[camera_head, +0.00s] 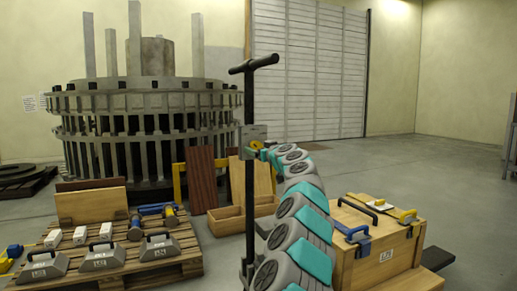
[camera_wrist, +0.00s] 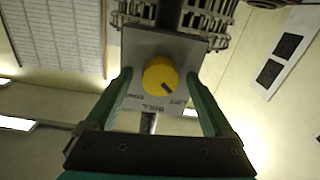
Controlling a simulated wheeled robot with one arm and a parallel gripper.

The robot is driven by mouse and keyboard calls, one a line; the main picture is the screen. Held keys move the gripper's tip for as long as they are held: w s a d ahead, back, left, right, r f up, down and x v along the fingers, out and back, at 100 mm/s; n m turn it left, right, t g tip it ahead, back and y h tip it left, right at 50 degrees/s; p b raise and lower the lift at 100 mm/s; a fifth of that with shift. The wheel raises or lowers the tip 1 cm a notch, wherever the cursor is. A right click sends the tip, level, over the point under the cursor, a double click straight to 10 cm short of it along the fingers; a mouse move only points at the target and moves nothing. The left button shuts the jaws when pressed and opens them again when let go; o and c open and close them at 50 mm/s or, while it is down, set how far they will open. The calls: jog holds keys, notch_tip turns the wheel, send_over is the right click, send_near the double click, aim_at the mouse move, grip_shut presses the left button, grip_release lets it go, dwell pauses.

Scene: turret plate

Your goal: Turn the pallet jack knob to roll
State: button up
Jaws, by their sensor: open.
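The pallet jack (camera_head: 250,190) stands upright in the head view, with a black T-handle on a dark post. A grey plate (camera_head: 252,131) on the post carries a yellow knob (camera_head: 256,144). In the wrist view the round yellow knob (camera_wrist: 157,72) sits on the grey plate (camera_wrist: 135,47). Its dark pointer mark slants down and right, toward the LIFT label. The ROLL label is at the plate's bottom middle; a third label at the left is hard to read. My gripper (camera_wrist: 160,75) is open, its green fingers on either side of the knob with gaps showing.
A loaded pallet (camera_head: 180,262) with grey weights and tools is at the left. A wooden crate (camera_head: 375,250) with tools on top is at the right. A large grey turret structure (camera_head: 145,115) stands behind. Open floor lies at the back right.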

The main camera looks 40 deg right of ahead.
jog(key=shift+w, duration=0.1)
jog(key=shift+c, duration=0.3)
jog(key=c, duration=1.3)
